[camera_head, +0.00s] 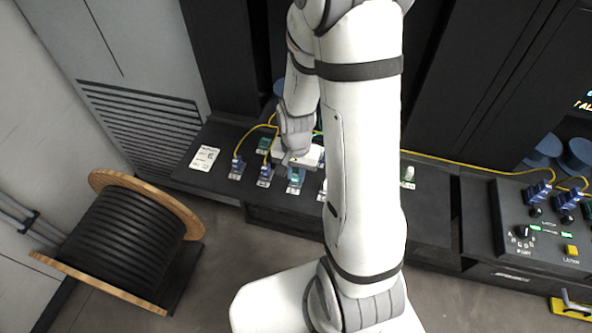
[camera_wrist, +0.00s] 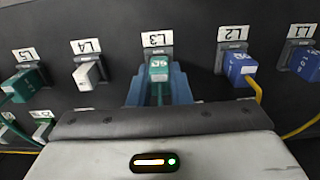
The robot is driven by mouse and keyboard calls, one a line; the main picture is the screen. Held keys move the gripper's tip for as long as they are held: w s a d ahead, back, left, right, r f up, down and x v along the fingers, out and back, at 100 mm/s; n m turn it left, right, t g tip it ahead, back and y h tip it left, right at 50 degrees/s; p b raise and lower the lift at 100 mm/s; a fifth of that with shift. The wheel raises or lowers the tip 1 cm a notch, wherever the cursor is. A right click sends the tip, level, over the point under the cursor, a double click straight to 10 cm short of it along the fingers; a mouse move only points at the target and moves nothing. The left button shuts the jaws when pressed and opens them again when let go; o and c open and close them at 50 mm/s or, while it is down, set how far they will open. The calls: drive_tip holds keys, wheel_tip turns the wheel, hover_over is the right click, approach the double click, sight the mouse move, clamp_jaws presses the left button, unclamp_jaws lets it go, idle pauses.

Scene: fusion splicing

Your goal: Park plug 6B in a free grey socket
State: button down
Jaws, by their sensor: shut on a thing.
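My gripper (camera_wrist: 159,92) has its blue fingers closed around a green plug (camera_wrist: 159,70) at the socket labelled L3 in the wrist view. The plug's marking is too small to read surely, so I cannot tell whether it is 6B. A green cable runs from it down behind my gripper's body. It appears to sit at the L3 socket; I cannot tell whether it is fully seated. A pale grey block (camera_wrist: 88,75) with no visible cable is at L4. In the head view my gripper (camera_head: 296,178) is over the dark bench, among the plugs.
Blue plugs with yellow cables stand at L2 (camera_wrist: 237,68) and L1 (camera_wrist: 304,63). A green plug (camera_wrist: 22,84) is at L5. A control box (camera_head: 545,230) with a knob and yellow button is at the right. A cable drum (camera_head: 120,240) stands on the floor at the left.

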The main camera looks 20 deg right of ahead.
drive_tip(key=shift+f, duration=0.1)
drive_tip(key=c, duration=1.3)
unclamp_jaws()
drive_tip(key=shift+o, duration=0.2)
wheel_tip(320, 180, up, 12)
drive_tip(key=s+a+r+n+t+b, duration=0.2)
drive_tip(key=s+r+n+t, duration=0.1)
drive_tip(key=s+r+n, duration=0.4)
drive_tip(key=s+r, duration=0.3)
drive_tip(key=shift+s+a, duration=0.15)
drive_tip(key=shift+s, duration=0.2)
